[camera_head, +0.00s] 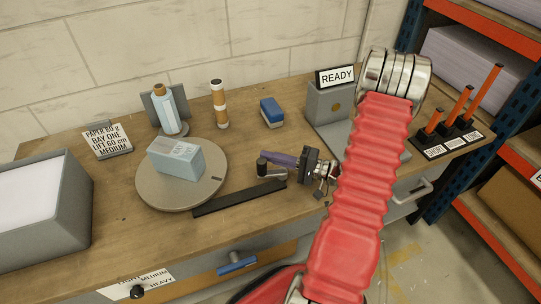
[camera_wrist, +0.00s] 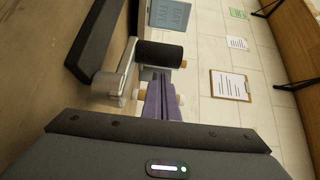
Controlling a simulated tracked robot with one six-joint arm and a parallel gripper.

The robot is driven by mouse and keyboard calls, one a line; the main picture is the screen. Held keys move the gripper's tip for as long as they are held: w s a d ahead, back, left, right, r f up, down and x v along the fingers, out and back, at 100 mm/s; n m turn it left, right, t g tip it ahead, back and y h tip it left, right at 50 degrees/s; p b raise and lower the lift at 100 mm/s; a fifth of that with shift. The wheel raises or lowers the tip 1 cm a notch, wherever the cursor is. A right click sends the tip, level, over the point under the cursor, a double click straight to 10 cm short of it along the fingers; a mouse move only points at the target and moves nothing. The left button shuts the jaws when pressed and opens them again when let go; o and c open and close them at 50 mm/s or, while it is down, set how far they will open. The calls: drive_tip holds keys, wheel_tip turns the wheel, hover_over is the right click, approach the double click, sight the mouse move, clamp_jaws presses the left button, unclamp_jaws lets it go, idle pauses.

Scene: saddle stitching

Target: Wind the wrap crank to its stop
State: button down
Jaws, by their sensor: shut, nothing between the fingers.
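The wrap crank has a black cylindrical grip (camera_head: 262,167) on a metal arm (camera_head: 277,174), at the right end of a dark bar (camera_head: 238,198). In the wrist view the black grip (camera_wrist: 160,54) lies across the picture, with the metal arm (camera_wrist: 112,84) to its left. My gripper (camera_head: 265,155) has purple fingers, shut and empty, with their tips close beside the grip. In the wrist view the fingers (camera_wrist: 161,84) point toward the grip from below; whether they touch it I cannot tell. A round turntable (camera_head: 150,198) carries a pale blue wrapped block (camera_head: 175,160).
A grey bin (camera_head: 77,215) stands at left. A READY sign (camera_head: 337,76) tops a grey device. Orange posts (camera_head: 462,105) stand at right.

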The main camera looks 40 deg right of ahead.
drive_tip(key=shift+d, duration=0.1)
drive_tip(key=v, duration=1.3)
drive_tip(key=shift+s+d, duration=0.1)
drive_tip(key=shift+s, duration=0.3)
